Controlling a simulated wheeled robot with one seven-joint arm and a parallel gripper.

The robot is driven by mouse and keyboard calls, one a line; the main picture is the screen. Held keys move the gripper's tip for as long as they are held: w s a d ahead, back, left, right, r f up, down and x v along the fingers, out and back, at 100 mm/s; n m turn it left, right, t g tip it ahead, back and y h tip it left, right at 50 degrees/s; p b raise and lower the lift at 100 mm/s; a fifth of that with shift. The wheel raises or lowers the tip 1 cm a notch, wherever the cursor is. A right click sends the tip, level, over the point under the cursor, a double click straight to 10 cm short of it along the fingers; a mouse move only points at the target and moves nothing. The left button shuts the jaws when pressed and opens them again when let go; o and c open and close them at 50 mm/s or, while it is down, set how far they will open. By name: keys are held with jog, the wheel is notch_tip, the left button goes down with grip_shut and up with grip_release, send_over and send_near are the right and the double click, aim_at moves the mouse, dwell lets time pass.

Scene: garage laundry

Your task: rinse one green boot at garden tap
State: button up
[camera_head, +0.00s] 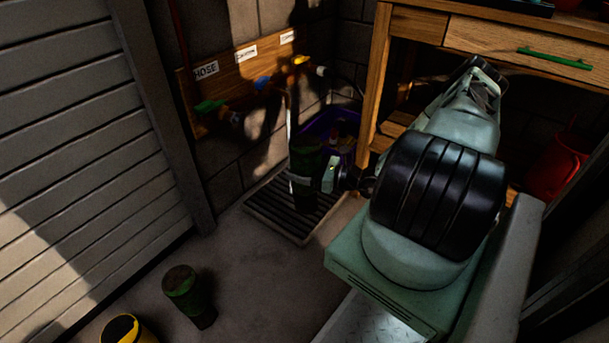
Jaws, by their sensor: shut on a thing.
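A green boot (306,158) is upright in my gripper (304,182), over the slatted drain grate (270,222). My gripper comes from the right and is shut on the boot's shaft. The boot's lower end is dark, so I cannot tell whether it touches the grate. A second green boot (187,293) stands on the floor at lower left. A wooden board on the wall bears taps with a green handle (209,106), a blue handle (262,82) and a yellow handle (299,60). A pale vertical streak drops beside the held boot; I cannot tell if it is water.
A purple crate (318,126) with small items stands behind the boot. A wooden workbench (480,35) with a green-handled drawer is at right, a red container (555,165) under it. A yellow-rimmed object (128,328) is at bottom left. The floor between is clear.

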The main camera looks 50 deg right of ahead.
jog(key=shift+w+d+f+b, duration=0.25)
jog(key=shift+w+d+b, duration=0.15)
jog(key=shift+w+b, duration=0.45)
jog(key=shift+w+d+f+b, duration=0.3)
jog(key=shift+w+b, duration=0.3)
jog(key=shift+w, duration=0.4)
jog(key=shift+w+d+f+b, duration=0.2)
jog(key=shift+w+d+b, duration=0.25)
jog(key=shift+w+b, duration=0.4)
jog(key=shift+w+d+f, duration=0.1)
jog(key=shift+w+d, duration=0.2)
jog(key=shift+w, duration=0.4)
jog(key=shift+w+d+f, duration=0.1)
jog(key=shift+w+d, duration=0.15)
jog(key=shift+w, duration=0.5)
jog(key=shift+w+d+f, duration=0.1)
jog(key=shift+w+d, duration=0.2)
jog(key=shift+w, duration=0.4)
jog(key=shift+r, duration=0.15)
